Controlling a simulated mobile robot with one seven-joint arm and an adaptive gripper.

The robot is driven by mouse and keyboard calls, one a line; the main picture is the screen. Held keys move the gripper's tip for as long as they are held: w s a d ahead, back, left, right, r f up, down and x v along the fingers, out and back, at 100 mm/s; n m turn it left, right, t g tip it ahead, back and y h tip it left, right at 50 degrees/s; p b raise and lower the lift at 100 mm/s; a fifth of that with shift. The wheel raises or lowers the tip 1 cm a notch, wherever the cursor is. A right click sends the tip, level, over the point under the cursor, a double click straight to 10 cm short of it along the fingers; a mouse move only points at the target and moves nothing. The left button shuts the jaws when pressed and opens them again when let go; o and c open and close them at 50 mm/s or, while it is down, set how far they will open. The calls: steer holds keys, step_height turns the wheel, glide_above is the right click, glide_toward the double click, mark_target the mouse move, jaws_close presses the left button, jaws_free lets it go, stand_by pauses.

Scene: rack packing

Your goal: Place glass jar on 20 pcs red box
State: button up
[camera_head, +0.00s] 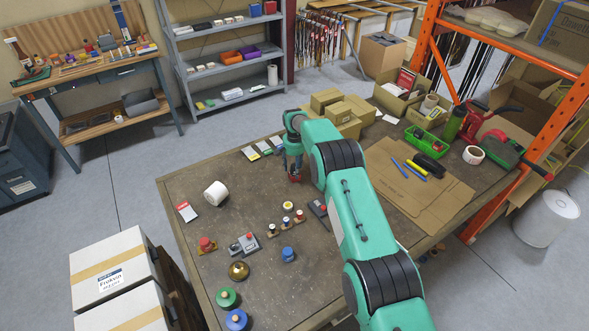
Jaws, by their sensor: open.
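My gripper (294,172) is at the end of my green arm, low over the back middle of the workbench, pointing down. It is open. A small dark red patch shows at its fingertips; I cannot tell whether it is a part of the gripper or a thing below it. A flat red and white pack (186,211) lies at the bench's left side; its print is too small to read, so I cannot tell if it is the 20 pcs red box. I cannot make out a glass jar with certainty; my arm hides part of the bench.
Cardboard boxes (343,117) stand at the back.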

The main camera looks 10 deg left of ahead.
mark_target(294, 166)
steer(key=shift+r, duration=0.15)
step_height(294, 166, up, 12)
stand_by(0.6)
stand_by(0.3)
stand_by(0.4)
